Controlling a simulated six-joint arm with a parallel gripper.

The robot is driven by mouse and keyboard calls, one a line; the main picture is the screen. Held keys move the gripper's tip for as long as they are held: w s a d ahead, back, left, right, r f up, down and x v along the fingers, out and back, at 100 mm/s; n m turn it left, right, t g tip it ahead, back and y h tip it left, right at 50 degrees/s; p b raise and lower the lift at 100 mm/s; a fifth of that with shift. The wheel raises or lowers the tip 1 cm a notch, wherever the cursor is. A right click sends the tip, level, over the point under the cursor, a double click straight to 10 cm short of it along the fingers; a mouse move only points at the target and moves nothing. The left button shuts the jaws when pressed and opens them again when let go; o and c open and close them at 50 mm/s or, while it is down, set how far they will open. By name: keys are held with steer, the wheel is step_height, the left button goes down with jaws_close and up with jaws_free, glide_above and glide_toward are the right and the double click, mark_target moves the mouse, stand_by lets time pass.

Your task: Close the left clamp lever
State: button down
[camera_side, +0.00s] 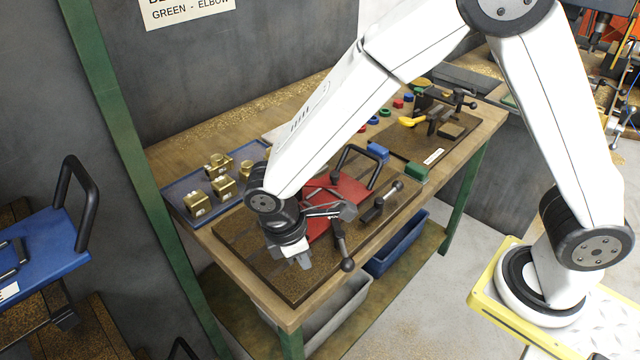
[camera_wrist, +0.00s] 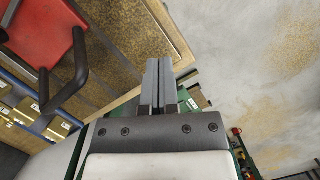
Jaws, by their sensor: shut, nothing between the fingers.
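The left clamp lever (camera_side: 341,244) is a dark bar with a black ball knob at its lower end, in the side view. It slants down from beside the red plate toward the board's front edge. My gripper (camera_side: 302,262) is to the left of this lever, apart from its knob in the picture, and points down over the brown board (camera_side: 255,258). Its two grey fingers (camera_wrist: 159,62) are together and empty in the wrist view. I cannot make out the lever in the wrist view. A second clamp lever (camera_side: 382,200) stands to the right with its knob raised.
The red plate (camera_side: 352,191) with a black arched handle lies behind the levers; my arm partly covers it. A blue tray (camera_side: 176,190) with several brass blocks is at left. Blue (camera_side: 377,151) and green (camera_side: 416,173) blocks are to the right. Bins sit under the table.

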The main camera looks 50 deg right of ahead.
mark_target(341, 243)
steer(key=x, duration=0.5)
steer(key=shift+s+d+f, duration=0.1)
steer(key=shift+d+f, duration=0.05)
steer(key=shift+f, duration=0.1)
steer(key=shift+s+d, duration=0.1)
steer(key=shift+d, duration=0.15)
steer(key=shift+s+d+r, duration=0.15)
steer(key=shift+s+d, duration=0.25)
steer(key=shift+d, duration=0.3)
steer(key=shift+s+d+r, duration=0.15)
steer(key=shift+s+d, duration=0.25)
steer(key=shift+d, duration=0.35)
